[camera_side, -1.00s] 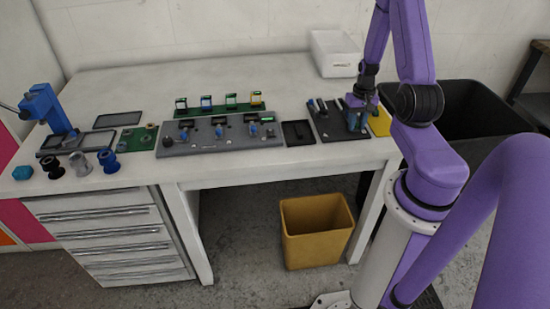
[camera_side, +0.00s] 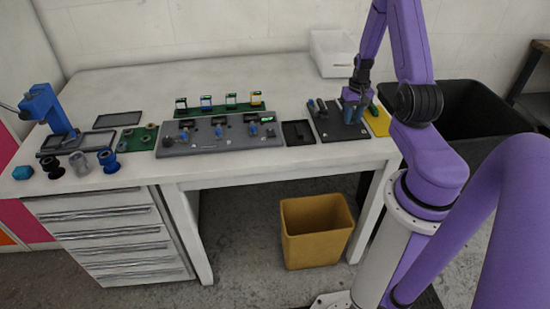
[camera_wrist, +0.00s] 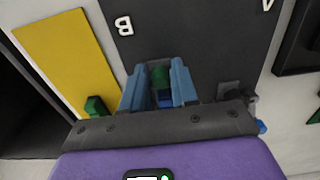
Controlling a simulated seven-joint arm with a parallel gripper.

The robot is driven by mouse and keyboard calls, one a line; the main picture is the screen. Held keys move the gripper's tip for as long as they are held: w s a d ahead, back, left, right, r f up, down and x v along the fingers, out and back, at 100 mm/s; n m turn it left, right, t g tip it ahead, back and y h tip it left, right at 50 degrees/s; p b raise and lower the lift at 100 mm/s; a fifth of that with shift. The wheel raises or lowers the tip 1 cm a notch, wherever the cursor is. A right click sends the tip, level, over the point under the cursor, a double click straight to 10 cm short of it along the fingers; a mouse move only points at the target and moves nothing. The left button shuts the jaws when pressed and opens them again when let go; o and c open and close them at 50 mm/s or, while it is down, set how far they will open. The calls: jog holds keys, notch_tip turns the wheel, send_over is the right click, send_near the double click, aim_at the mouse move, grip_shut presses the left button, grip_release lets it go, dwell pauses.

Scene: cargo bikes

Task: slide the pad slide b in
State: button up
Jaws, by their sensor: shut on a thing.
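My gripper (camera_side: 352,108) is over the right part of the dark board (camera_side: 327,131). In the wrist view its blue fingers (camera_wrist: 159,88) are closed around a small piece, green (camera_wrist: 159,74) with blue below. This piece is at the B side of the board and may be pad slide b; its lower part and any slot are hidden by the fingers. The white letter B (camera_wrist: 123,25) is ahead of the fingers, and a letter A (camera_wrist: 267,4) is at the upper right of the wrist view.
A yellow mat (camera_side: 379,124) lies right of the board, with a green piece (camera_wrist: 95,105) at its edge. A black tray (camera_side: 298,132) is left of the board. A grey fixture (camera_side: 220,139) stands farther left. A white bin (camera_side: 333,55) is behind.

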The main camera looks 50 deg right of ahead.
jog(key=shift+w+d, duration=1.65)
jog(key=shift+w, duration=0.05)
jog(key=o, duration=0.6)
jog(key=shift+d, duration=0.1)
jog(key=shift+r, duration=0.1)
jog(key=shift+d+r, duration=0.1)
jog(key=shift+r, duration=2.1)
jog(key=shift+s+a+r, duration=0.5)
jog(key=shift+s+a, duration=0.2)
jog(key=shift+a, duration=0.1)
jog(key=shift+s+a+r, duration=0.45)
jog(key=shift+s+a, duration=0.3)
jog(key=shift+s+a+r, duration=0.5)
jog(key=shift+s+a, duration=0.2)
jog(key=shift+a, duration=0.1)
